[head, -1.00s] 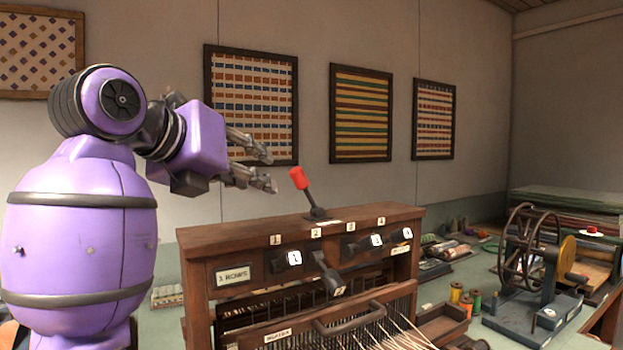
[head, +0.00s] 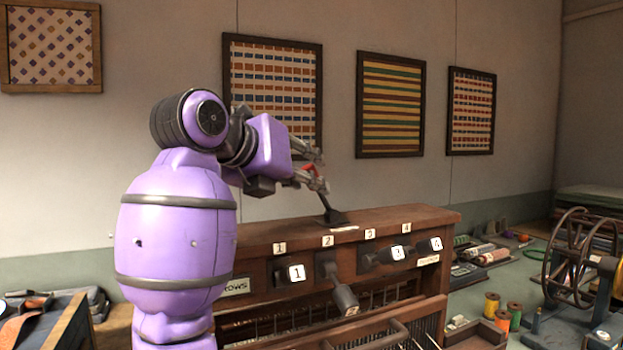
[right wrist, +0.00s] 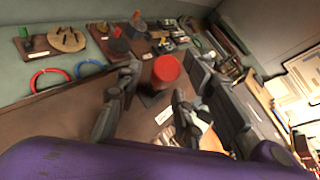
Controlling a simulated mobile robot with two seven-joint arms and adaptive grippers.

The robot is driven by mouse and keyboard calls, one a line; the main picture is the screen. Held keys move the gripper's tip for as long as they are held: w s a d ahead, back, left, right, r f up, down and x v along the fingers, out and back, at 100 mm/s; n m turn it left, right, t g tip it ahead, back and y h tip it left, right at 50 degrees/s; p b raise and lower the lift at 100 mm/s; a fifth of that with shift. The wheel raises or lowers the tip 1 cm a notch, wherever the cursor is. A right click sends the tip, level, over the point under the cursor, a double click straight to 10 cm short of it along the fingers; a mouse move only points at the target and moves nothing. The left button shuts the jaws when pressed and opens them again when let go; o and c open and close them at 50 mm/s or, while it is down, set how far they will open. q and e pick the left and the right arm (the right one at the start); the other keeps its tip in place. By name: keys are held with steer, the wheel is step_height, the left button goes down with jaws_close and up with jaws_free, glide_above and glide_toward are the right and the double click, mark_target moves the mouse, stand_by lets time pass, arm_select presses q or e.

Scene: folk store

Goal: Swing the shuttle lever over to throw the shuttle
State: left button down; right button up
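The shuttle lever, with a red knob (head: 309,171) on a dark stem (head: 326,203), stands on top of the wooden loom (head: 400,220) and leans left in the head view. My right gripper (head: 314,170) is at the knob, one finger above it and one in front, partly hiding it. In the right wrist view the red knob (right wrist: 166,69) shows between the two spread fingers of my right gripper (right wrist: 155,100). The fingers are open; I cannot tell whether either touches the knob. My left gripper is not in view.
Numbered dark levers (head: 345,298) line the loom's front below the lever. A spoked winding wheel (head: 580,255) and thread spools (head: 491,304) stand at the right. In the right wrist view, a red ring (right wrist: 50,78) and a blue ring (right wrist: 88,68) lie beyond the loom.

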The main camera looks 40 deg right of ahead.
steer(key=shift+x, duration=1.3)
jaws_close()
